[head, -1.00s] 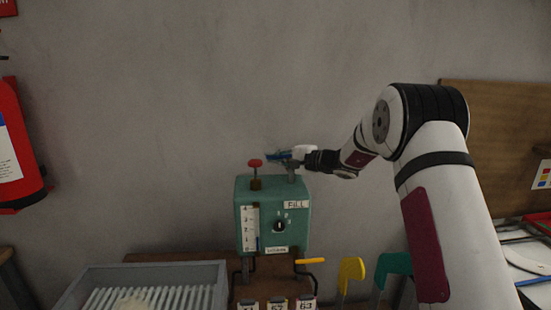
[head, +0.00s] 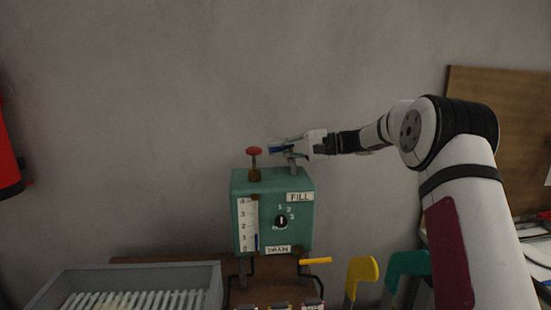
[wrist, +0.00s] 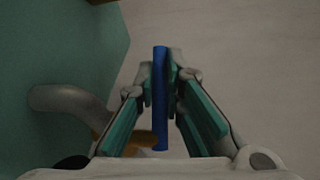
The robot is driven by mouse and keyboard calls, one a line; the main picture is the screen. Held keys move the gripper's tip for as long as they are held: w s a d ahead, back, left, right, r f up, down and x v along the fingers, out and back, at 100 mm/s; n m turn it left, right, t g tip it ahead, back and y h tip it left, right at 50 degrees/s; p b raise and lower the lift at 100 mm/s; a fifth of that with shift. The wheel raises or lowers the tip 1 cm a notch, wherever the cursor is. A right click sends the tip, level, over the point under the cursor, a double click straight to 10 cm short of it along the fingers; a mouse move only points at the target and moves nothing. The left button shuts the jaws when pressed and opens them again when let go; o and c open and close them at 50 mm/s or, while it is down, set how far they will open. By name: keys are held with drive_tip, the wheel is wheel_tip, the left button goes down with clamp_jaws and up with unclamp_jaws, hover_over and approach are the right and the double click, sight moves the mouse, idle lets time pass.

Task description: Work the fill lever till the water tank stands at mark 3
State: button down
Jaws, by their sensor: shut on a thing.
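The teal water tank box (head: 241,183) stands against the wall, with a FILL label (head: 299,197) at its upper right. Its white gauge (head: 243,228) is numbered 0 to 4. A narrow blue column (head: 257,241) in it stands low, near mark 1; the exact height is hard to read. The blue fill lever (head: 276,150) is above the box top, at the right post. My gripper (head: 284,148) is shut on this lever, which shows upright between the fingers in the wrist view (wrist: 160,100). The fingers partly cover it in the head view.
A red knob (head: 254,151) stands on the box top, left of my gripper. A dial (head: 282,221) is on the front, and a yellow handle (head: 316,261) sticks out below right. A grey slatted tray (head: 213,285) lies at lower left. The wall above is clear.

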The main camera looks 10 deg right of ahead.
drive_tip(key=shift+s+d+f+n+g+y+b, duration=0.1)
drive_tip(key=shift+n+g+y+b, duration=0.05)
drive_tip(key=shift+n+g+b, duration=0.2)
drive_tip(key=shift+s+d+f+n+g+y+b, duration=0.15)
drive_tip(key=shift+n+g+b, duration=0.1)
drive_tip(key=shift+g+b, duration=0.15)
drive_tip(key=shift+a+r, duration=0.1)
drive_tip(key=shift+r, duration=0.05)
drive_tip(key=c, duration=1.9)
unclamp_jaws()
drive_tip(key=shift+c, duration=0.2)
drive_tip(key=v, duration=1.2)
drive_tip(key=shift+w, duration=0.15)
